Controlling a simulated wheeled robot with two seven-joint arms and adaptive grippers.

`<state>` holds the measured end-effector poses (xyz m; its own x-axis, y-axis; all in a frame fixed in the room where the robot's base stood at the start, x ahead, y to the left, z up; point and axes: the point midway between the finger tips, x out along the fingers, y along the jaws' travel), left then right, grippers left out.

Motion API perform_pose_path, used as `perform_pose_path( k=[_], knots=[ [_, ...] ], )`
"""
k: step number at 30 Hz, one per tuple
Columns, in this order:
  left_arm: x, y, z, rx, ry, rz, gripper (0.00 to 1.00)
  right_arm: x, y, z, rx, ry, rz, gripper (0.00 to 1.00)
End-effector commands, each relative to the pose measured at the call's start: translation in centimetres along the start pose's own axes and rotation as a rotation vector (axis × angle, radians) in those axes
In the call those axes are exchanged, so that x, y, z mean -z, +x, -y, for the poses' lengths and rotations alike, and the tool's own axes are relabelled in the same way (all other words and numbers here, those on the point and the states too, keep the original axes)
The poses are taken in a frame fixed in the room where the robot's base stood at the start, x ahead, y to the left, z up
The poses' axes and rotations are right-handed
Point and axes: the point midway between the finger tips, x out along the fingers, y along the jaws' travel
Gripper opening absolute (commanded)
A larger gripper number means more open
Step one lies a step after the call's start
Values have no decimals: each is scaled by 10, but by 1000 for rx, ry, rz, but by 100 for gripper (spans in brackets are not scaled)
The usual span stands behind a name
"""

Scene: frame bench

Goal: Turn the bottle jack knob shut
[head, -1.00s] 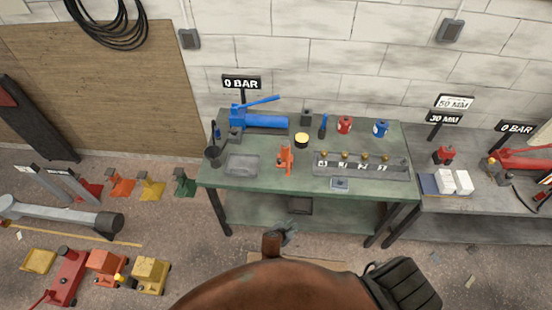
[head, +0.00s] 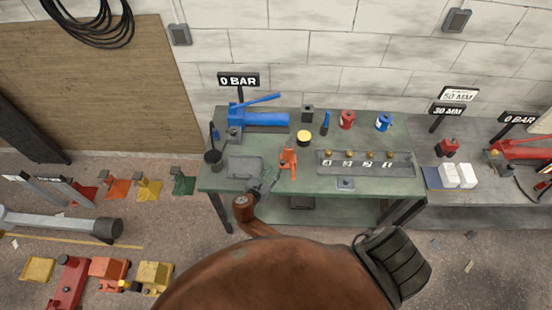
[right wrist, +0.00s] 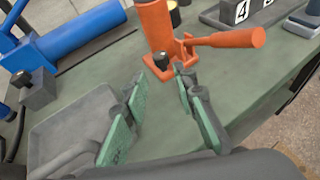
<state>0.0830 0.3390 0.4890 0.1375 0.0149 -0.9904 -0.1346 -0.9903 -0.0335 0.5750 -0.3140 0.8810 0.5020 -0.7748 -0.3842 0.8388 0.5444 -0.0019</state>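The orange bottle jack (head: 288,160) stands upright on the green-topped bench (head: 215,184). In the right wrist view the jack (right wrist: 156,25) shows its orange handle socket pointing right. Its small black knob (right wrist: 161,61) is low at the front of the base. My right gripper (head: 266,182) is over the bench's front edge, in front and to the left of the jack. In the right wrist view its green-padded fingers (right wrist: 158,82) are open and empty. The knob is just beyond the fingertips, roughly between them; contact is not visible. My left gripper is not in view.
A grey tray (right wrist: 68,128) lies left of the fingers. A blue pump (head: 262,119) is behind the jack, with a yellow-topped tin (head: 304,137) nearby. A numbered grey rack (head: 365,167) stands to the right. Bare bench top lies around the jack's front.

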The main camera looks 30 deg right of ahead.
Motion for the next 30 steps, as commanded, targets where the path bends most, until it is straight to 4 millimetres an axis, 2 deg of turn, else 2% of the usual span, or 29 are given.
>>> perform_pose_path(
  k=[9,12,16,21,24,27,30],
  knots=[
    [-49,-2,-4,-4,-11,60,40,-1,45,0,1,-3,3,26],
    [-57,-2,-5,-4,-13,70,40,-1,59,0,1,-3,3,26],
    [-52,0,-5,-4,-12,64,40,-1,72,0,2,-1,2,26],
    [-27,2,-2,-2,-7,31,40,0,77,1,2,-1,1,26],
    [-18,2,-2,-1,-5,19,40,0,77,1,2,0,0,26],
    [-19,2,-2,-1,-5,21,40,0,76,1,2,0,0,25],
    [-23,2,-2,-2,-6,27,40,0,76,1,2,0,0,18]
  ],
)
